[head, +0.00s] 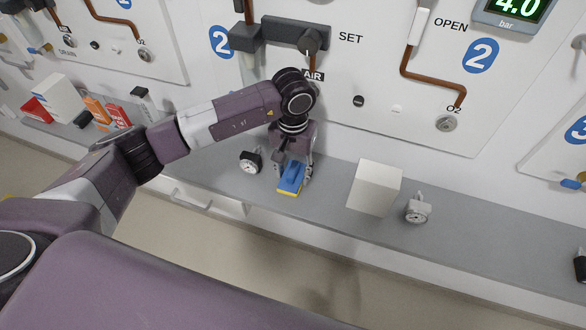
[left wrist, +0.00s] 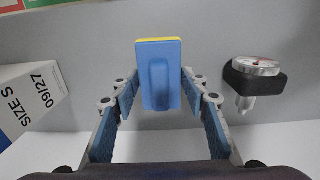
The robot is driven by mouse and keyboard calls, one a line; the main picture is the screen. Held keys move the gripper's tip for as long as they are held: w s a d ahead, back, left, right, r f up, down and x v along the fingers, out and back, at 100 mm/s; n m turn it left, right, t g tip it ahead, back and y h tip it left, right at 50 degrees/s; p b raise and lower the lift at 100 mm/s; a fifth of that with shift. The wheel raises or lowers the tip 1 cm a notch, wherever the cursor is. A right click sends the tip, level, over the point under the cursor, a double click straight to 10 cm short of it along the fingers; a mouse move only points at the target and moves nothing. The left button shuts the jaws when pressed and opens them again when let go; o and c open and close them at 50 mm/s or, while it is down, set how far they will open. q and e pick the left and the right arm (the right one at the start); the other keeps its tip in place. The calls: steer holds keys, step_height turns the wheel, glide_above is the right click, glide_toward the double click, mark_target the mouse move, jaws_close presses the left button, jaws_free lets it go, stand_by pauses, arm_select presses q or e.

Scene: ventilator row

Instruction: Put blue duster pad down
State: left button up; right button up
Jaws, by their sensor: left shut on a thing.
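The blue duster pad (head: 291,178) has a yellow bottom layer and sits low at the grey shelf, between the dark gauge and the white box. In the left wrist view the pad (left wrist: 160,72) shows its blue top and raised grip between the fingers. My left gripper (head: 293,171) points down and is shut on the pad; its two blue-lined fingers also show in the left wrist view (left wrist: 160,94). I cannot tell whether the pad's underside touches the shelf. My right gripper is not in view.
The grey shelf (head: 330,226) runs along the wall panel. A dark-bodied gauge (head: 250,161) is left of the pad. A white box (head: 375,187) and another gauge (head: 418,209) are right of it. Several boxes (head: 58,98) stand at the far left. The shelf's right part is largely clear.

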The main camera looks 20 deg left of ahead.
mark_target(293, 168)
arm_select(q)
steer(key=shift+f, duration=0.15)
steer(key=o, duration=1.3)
steer(key=shift+c, duration=0.2)
steer(key=shift+r, duration=0.2)
steer(key=shift+w+r, duration=0.1)
steer(key=shift+r, duration=0.15)
step_height(293, 168, up, 11)
steer(key=b, duration=0.3)
steer(key=shift+f, duration=0.2)
steer(key=shift+r, duration=0.45)
